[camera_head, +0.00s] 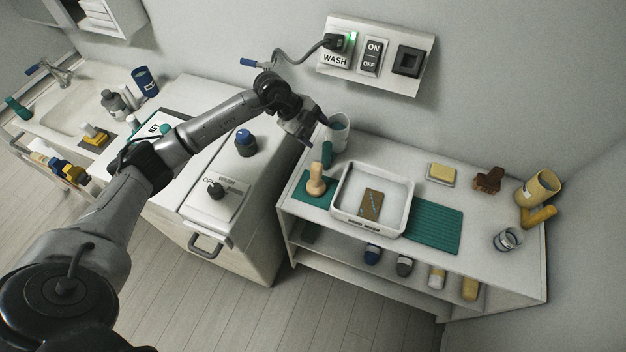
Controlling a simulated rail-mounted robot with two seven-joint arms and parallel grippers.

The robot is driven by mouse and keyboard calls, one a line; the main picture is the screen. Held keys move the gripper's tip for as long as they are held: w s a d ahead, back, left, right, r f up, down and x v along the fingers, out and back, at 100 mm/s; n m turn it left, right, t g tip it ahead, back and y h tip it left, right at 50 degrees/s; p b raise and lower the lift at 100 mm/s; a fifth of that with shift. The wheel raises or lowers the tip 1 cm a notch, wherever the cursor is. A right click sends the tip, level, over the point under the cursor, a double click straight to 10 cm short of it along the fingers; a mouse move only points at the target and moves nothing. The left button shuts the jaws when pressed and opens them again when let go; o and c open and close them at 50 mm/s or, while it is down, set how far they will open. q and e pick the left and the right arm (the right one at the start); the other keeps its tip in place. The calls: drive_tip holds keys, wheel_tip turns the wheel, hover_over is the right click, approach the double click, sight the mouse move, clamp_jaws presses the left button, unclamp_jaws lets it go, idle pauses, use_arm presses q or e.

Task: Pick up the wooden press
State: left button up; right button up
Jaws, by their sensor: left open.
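The light wooden press (316,180), with a rounded knob on top, stands upright on a small teal mat (301,195) at the left end of the white shelf unit. My left arm reaches across from the left. Its gripper (307,138) is open and empty, above and behind the press, near the back left of the shelf top. It appears apart from the press. My right gripper is not in view.
A white tray (338,212) with a brown block stands right of the press. A teal upright object (327,154) and a grey cup (340,124) stand close behind it. A ribbed teal mat (435,228) lies clear further right.

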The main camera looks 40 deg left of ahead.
sight(315, 166)
use_arm(q)
drive_tip(key=f+n+g, duration=0.1)
drive_tip(key=f, duration=0.2)
drive_tip(key=s+d+f+n+g+p, duration=0.1)
drive_tip(key=f+n, duration=0.1)
drive_tip(key=f, duration=0.1)
drive_tip(key=s+f+n+y, duration=0.1)
drive_tip(key=f+n, duration=0.1)
drive_tip(key=f, duration=0.1)
drive_tip(key=shift+s+d+f+g, duration=0.2)
drive_tip(key=shift+d+f+g, duration=0.1)
drive_tip(key=shift+d+g, duration=0.1)
drive_tip(key=shift+w+d+f+p, duration=0.1)
drive_tip(key=shift+d+f+p, duration=0.05)
drive_tip(key=shift+f+p, duration=0.35)
drive_tip(key=shift+p+x, duration=0.45)
drive_tip(key=shift+x, duration=1.65)
clamp_jaws()
